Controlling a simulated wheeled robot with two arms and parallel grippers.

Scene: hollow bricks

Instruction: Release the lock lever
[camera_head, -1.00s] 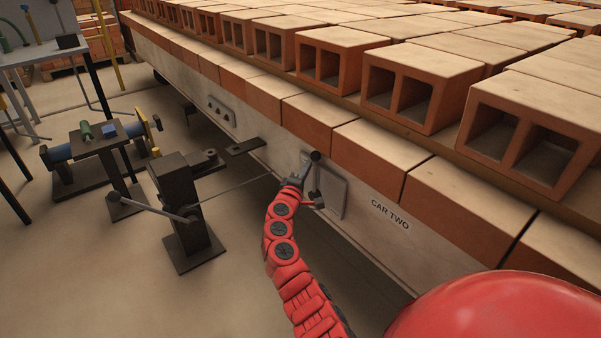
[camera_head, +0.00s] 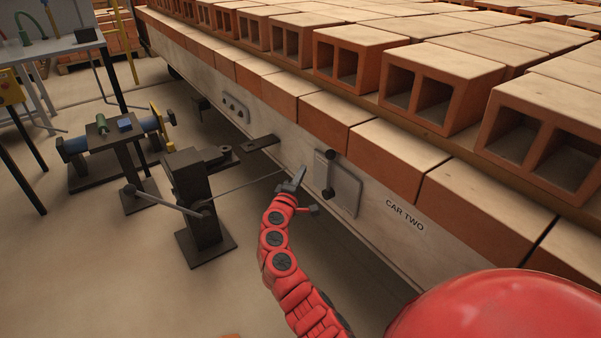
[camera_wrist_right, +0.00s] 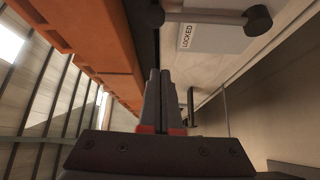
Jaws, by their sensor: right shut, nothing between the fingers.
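The lock lever (camera_head: 329,174) is a dark bar with a round knob at its upper end, standing roughly upright on a grey plate (camera_head: 347,190) on the car's side. In the right wrist view the lever (camera_wrist_right: 205,17) crosses the top, beside a label (camera_wrist_right: 185,36) reading LOCKED. My right gripper (camera_head: 300,172) is shut and empty, just left of the plate and apart from the lever. Its closed fingers also show in the right wrist view (camera_wrist_right: 160,75). My left gripper is not in view.
The long car is loaded with hollow bricks (camera_head: 348,55) and marked CAR TWO (camera_head: 405,215). A dark post (camera_head: 197,200) with a thin rod stands on the floor at left. A workbench (camera_head: 50,48) is farther left.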

